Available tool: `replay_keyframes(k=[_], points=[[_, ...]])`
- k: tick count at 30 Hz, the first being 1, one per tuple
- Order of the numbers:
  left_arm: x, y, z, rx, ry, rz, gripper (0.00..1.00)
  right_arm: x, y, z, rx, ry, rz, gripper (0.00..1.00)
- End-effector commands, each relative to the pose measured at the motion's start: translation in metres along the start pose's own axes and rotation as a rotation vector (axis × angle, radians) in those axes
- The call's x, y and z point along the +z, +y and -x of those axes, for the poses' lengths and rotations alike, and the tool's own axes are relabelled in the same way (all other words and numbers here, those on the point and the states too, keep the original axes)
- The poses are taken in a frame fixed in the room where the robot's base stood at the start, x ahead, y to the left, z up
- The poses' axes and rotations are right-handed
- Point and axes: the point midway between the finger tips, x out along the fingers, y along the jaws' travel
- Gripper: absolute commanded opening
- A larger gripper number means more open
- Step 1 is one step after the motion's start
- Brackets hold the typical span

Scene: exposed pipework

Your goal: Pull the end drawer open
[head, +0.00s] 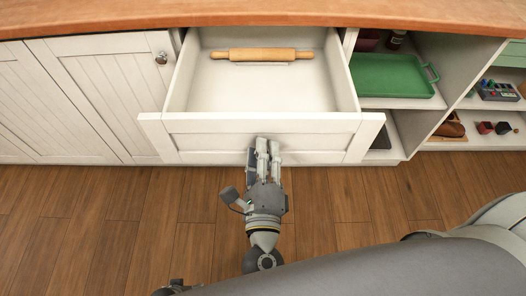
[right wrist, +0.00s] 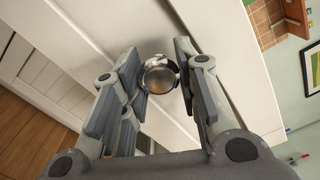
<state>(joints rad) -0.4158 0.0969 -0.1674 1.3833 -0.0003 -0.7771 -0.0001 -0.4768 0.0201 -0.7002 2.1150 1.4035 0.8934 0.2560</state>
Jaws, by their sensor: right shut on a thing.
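The white drawer (head: 262,124) stands pulled well out from the cabinet in the head view, with a wooden rolling pin (head: 262,54) lying at its back. My right gripper (head: 263,148) is at the middle of the drawer front. In the right wrist view, the gripper (right wrist: 160,75) has its fingers on either side of a round metal knob (right wrist: 159,76) on the white front (right wrist: 120,32). It is shut on the knob. In the head view the knob is hidden by the gripper. My left gripper cannot be made out.
Right of the drawer, open shelves hold a green tray (head: 392,76) and small items. A closed cabinet door (head: 108,88) with a knob (head: 161,58) is at left. The wooden counter edge (head: 262,13) runs above. The wooden floor (head: 130,215) in front is clear.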

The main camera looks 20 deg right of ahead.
Motion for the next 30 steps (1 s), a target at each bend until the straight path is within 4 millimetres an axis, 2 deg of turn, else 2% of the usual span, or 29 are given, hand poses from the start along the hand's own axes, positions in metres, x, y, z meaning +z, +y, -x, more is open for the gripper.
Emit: replay_keyframes(k=[1, 6, 17, 20, 30], points=[[0.0, 0.0, 0.0, 0.0, 0.0, 0.0, 0.81, 0.0, 0.001, 0.0, 0.002, 0.0, 0.0, 0.33], [0.0, 0.0, 0.0, 0.0, -0.001, 0.0, 0.81, 0.0, 0.001, 0.0, 0.002, 0.0, 0.001, 0.52], [-0.002, 0.001, 0.0, 0.001, 0.002, 0.002, 0.81, 0.0, 0.001, 0.004, 0.003, -0.001, 0.001, 0.52], [-0.002, 0.0, 0.0, 0.001, 0.001, 0.002, 0.81, 0.0, 0.001, 0.016, 0.005, -0.001, 0.003, 0.52], [-0.001, 0.0, 0.0, 0.0, 0.0, 0.001, 0.81, -0.001, 0.002, 0.087, 0.005, 0.0, 0.003, 0.52]])
